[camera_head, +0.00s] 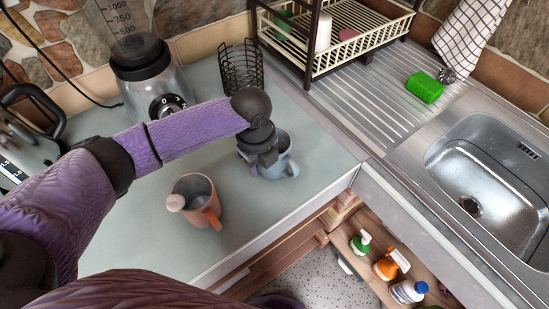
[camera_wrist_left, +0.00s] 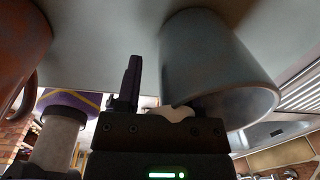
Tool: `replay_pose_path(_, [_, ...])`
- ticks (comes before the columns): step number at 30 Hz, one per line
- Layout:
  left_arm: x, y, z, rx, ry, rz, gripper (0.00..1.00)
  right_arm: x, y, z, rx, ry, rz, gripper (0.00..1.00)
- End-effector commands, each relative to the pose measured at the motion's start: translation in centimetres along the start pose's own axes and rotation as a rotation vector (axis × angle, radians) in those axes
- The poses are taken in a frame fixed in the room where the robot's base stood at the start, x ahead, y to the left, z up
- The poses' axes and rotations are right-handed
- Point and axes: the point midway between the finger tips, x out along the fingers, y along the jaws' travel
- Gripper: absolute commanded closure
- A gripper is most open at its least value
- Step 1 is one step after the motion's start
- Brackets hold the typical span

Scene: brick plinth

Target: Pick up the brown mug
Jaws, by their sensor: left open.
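The brown mug (camera_head: 206,187) stands upright on the grey-green counter, with its orange-brown handle towards the front right. It also shows in part at the left edge of the left wrist view (camera_wrist_left: 12,45). A grey-blue mug (camera_head: 283,150) stands to its right, and it fills the right of the left wrist view (camera_wrist_left: 212,65). My left gripper (camera_head: 262,160) is open at the grey-blue mug, to the right of and apart from the brown mug. One dark finger shows beside the grey-blue mug in the wrist view; the other is hidden. My right gripper is out of view.
A blender (camera_head: 148,75) and a black wire basket (camera_head: 240,68) stand behind. A dish rack (camera_head: 345,45), a green sponge (camera_head: 425,87) and a steel sink (camera_head: 490,165) lie to the right. The counter's front edge is near the mugs.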

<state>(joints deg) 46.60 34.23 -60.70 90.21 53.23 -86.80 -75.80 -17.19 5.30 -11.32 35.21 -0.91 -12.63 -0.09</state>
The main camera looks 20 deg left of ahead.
Motion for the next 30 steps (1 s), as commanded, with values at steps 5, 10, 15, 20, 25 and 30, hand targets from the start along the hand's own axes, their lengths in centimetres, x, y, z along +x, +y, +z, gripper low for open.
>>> replay_pose_path(5, [-0.09,-0.03,-0.01,0.000,0.000,-0.001,0.53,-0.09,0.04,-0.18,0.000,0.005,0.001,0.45])
replay_pose_path(10, [-0.11,-0.04,-0.01,0.000,0.000,-0.002,0.89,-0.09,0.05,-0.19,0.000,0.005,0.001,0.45])
replay_pose_path(15, [-0.12,-0.04,0.00,0.000,0.000,-0.002,1.00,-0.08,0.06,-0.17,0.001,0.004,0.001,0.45])
replay_pose_path(20, [-0.12,-0.04,-0.01,-0.001,0.000,-0.002,1.00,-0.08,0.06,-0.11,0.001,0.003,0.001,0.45])
replay_pose_path(25, [-0.12,-0.04,-0.01,0.000,0.000,-0.002,1.00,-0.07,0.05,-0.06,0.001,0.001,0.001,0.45])
replay_pose_path(30, [-0.11,-0.04,-0.02,0.000,0.000,-0.002,1.00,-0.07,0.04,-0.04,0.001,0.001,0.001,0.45])
